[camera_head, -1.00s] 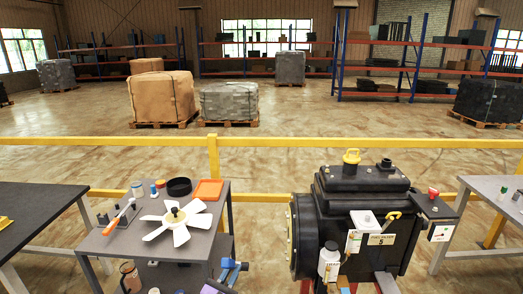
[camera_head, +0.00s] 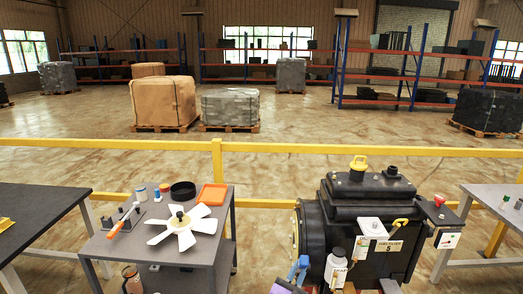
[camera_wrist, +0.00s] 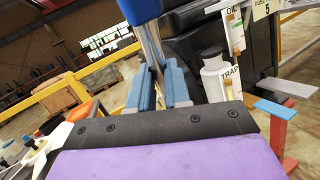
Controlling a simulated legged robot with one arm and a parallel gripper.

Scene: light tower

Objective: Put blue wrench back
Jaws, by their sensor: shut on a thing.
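My gripper (camera_wrist: 157,88) is shut in the wrist view, with its blue-grey fingers on either side of a silver shaft. The shaft belongs to a tool with a blue end, which I take to be the blue wrench (camera_wrist: 150,42). It reaches up out of the picture, and its far end is cut off. In the head view my gripper (camera_head: 298,268) is at the bottom edge, just left of the black machine's lower front. The wrench's outline is too small to make out there.
The black machine (camera_head: 365,213) carries a white bottle (camera_head: 336,268) and labelled parts. The grey table (camera_head: 160,248) at left holds a white fan (camera_head: 181,240), an orange tray (camera_head: 212,194) and a black bowl (camera_head: 183,190). A yellow rail (camera_head: 300,148) runs behind. Another table (camera_head: 485,206) stands right.

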